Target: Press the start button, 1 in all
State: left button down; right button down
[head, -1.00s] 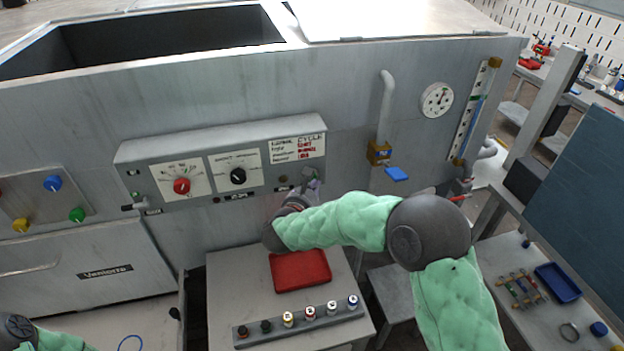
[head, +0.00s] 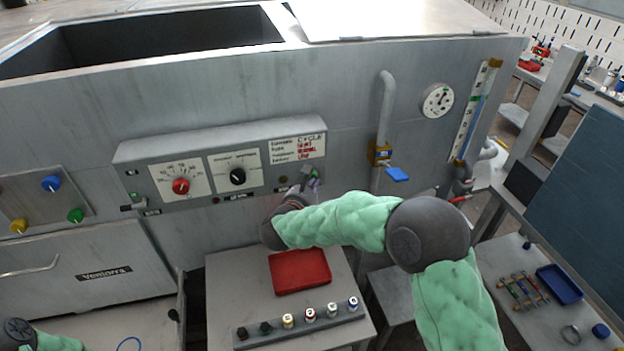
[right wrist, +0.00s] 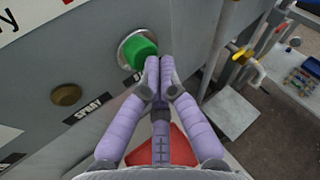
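The green start button (right wrist: 138,50) sits in a pale round collar on the machine's grey control panel (head: 220,165). In the right wrist view its lower right edge is partly covered by my fingertips. My right gripper (right wrist: 159,62) has its purple fingers brought together with nothing between them. The tips are at the button's edge; whether they touch it I cannot tell. In the head view the right gripper (head: 309,181) is at the panel's right end, under the label with red writing, and mostly hides the button. Of my left arm only a part shows at the bottom left; its gripper is out of view.
A brown knob (right wrist: 66,95) and a "SPRAY" label are beside the button. A red dial (head: 181,187) and black dial (head: 238,176) are further left. Below stands a small table with a red tray (head: 300,271) and a rack of several cylinders (head: 300,322). A blue-handled valve (head: 397,174) is to the right.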

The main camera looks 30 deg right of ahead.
jog(key=shift+w, duration=0.25)
jog(key=shift+s, duration=0.15)
dwell(0.5)
jog(key=shift+s+a+b, duration=0.15)
jog(key=shift+s+b, duration=0.35)
jog(key=shift+s, duration=0.2)
jog(key=shift+s+a+b, duration=0.15)
jog(key=shift+s+a, duration=0.05)
jog(key=shift+s, duration=0.6)
jog(key=shift+s+a+b, duration=0.2)
jog(key=shift+s, duration=0.65)
jog(key=shift+s+a+b, duration=0.15)
jog(key=shift+s+a, duration=0.05)
jog(key=shift+s, duration=0.6)
